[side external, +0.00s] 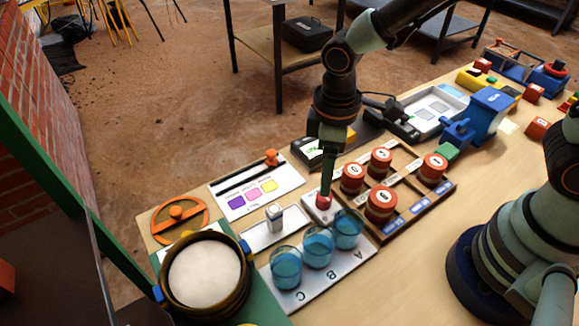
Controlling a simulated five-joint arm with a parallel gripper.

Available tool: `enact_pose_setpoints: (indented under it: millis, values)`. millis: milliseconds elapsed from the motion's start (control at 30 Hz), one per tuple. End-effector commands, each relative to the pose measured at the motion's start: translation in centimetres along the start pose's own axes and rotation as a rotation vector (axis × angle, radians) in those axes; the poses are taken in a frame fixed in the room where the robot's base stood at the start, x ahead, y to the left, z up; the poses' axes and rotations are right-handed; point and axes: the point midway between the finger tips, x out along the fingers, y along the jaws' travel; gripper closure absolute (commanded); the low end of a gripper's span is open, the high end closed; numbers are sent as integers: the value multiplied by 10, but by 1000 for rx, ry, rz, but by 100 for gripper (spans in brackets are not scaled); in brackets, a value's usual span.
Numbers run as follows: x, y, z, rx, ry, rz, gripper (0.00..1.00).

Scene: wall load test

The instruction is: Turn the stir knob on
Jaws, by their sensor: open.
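No readable label marks the stir knob, and I cannot tell for certain which part it is. An orange ring with a crossbar (179,213) lies at the left end of the table. A small grey-white cylinder (274,212) stands upright on a white plate. My gripper (325,194) points down at a small red piece (323,202) on a white base, right of the cylinder. The tips are at or just above the red piece; contact is unclear. My gripper is open, and nothing is seen held in it. It is apart from the cylinder and the orange ring.
Several blue cups (286,268) stand on a lettered plate close in front. A round pan with pale contents (204,272) is at front left. Red numbered cylinders (381,203) stand on a wooden frame to the right. An orange-handled slider panel (256,189) lies behind.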

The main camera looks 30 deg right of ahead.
Motion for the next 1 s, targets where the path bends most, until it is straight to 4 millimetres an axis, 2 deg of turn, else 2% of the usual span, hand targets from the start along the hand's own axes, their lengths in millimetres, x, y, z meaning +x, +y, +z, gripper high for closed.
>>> enact_pose_setpoints:
  millis: [100,300,500,800,867,900,967,1000]
  values:
    - [24,0,2,1,-7,-2,31]
    - [50,0,1,1,-3,-1,31]
    - [62,0,0,1,0,0,31]
    - [63,0,0,1,1,0,31]
    - [63,0,0,1,1,0,54]
    - [63,0,0,1,1,0,69]
    - [63,0,0,1,1,0,92]
    - [63,0,0,1,1,0,100]
